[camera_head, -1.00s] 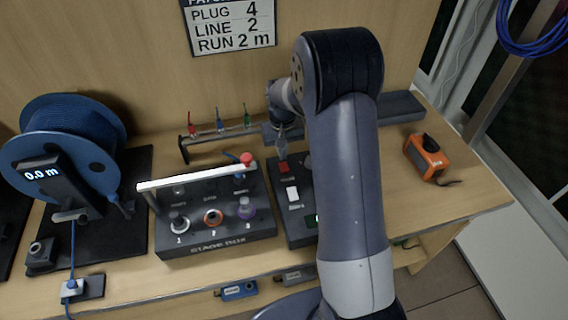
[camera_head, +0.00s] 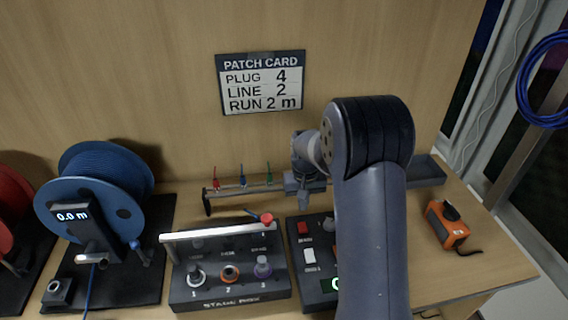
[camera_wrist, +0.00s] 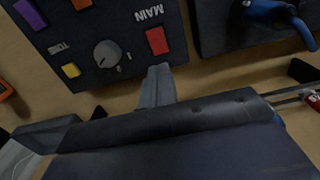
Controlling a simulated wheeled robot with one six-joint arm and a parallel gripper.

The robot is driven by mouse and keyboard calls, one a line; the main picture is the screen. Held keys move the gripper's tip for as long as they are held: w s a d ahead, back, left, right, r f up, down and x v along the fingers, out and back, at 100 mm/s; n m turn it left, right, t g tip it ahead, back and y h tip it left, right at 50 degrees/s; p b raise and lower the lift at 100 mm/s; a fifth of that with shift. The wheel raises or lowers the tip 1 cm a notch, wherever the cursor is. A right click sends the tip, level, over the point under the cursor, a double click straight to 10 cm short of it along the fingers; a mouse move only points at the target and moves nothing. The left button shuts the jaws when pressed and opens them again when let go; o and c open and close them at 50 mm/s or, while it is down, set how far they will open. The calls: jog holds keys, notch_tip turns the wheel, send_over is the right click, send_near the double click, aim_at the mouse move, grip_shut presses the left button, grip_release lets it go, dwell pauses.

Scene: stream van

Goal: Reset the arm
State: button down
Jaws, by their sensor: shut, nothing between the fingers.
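My gripper (camera_wrist: 158,72) is in the wrist view, its grey fingers closed together with nothing between them. They point toward the dark control box (camera_wrist: 110,50), which shows a red switch (camera_wrist: 157,41) marked MAIN and a grey knob (camera_wrist: 107,53). The fingertips look apart from the box. In the head view my arm stands upright on the right, covering part of the control box (camera_head: 300,255). Its wrist bends down just behind that box, near the rail, and the fingertips are hard to make out there.
A stage box (camera_head: 230,294) with a white bar and several connectors stands left of the control box. A blue cable reel (camera_head: 60,212) reads 0.0 m. A rail with colored plugs (camera_head: 242,182) lies behind. An orange device (camera_head: 446,224) sits right. A patch card (camera_head: 261,83) hangs above.

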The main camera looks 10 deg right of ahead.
aim_at(302, 224)
notch_tip(302, 224, down, 7)
jog(key=b, duration=0.4)
jog(key=shift+r, duration=0.15)
